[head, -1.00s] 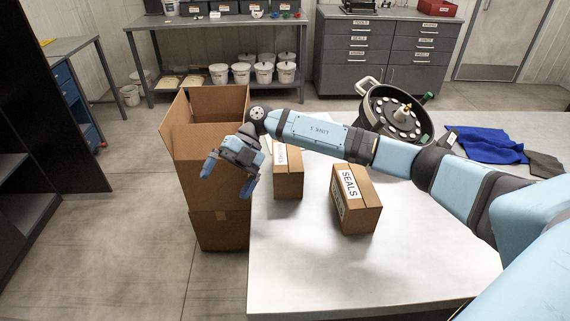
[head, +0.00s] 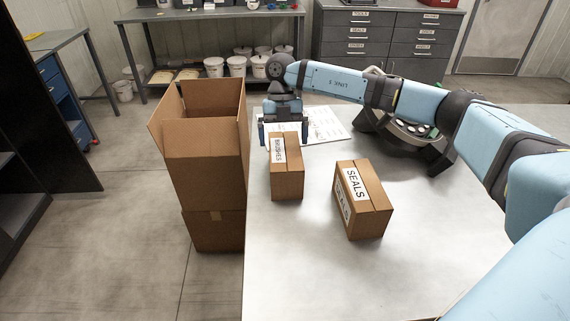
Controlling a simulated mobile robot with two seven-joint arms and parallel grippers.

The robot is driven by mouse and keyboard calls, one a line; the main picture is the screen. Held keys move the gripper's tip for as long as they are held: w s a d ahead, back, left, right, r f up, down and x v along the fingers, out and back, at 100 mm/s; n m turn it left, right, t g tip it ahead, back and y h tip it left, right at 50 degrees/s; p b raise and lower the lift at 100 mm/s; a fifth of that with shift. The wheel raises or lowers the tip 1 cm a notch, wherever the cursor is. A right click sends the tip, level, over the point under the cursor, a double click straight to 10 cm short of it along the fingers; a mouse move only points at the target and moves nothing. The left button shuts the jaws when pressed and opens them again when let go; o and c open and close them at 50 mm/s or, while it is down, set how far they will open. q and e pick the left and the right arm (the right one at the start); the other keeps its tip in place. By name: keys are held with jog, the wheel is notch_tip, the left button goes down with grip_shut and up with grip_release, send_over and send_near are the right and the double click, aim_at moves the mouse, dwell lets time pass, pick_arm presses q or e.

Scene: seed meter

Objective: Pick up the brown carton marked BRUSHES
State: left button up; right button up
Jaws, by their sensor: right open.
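My right gripper (head: 284,136) is open and empty, pointing down at the carton's far end. Its two fingers show to either side of the carton's far part. I cannot tell whether they touch it or how low they reach. My left gripper is not in view.
A brown carton marked SEALS (head: 375,219) stands to the right on the table (head: 300,270). A tall open cardboard box (head: 207,190) stands left of the table edge. A printed sheet (head: 325,125) and a dark round seed meter (head: 400,135) lie behind, partly under my arm.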

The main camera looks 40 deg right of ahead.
aim_at(285, 151)
jog(key=shift+x, duration=2.75)
jog(key=shift+s+d, duration=0.1)
jog(key=c, duration=0.9)
jog(key=shift+r, duration=0.1)
jog(key=shift+c, duration=0.6)
jog(key=shift+r, duration=0.1)
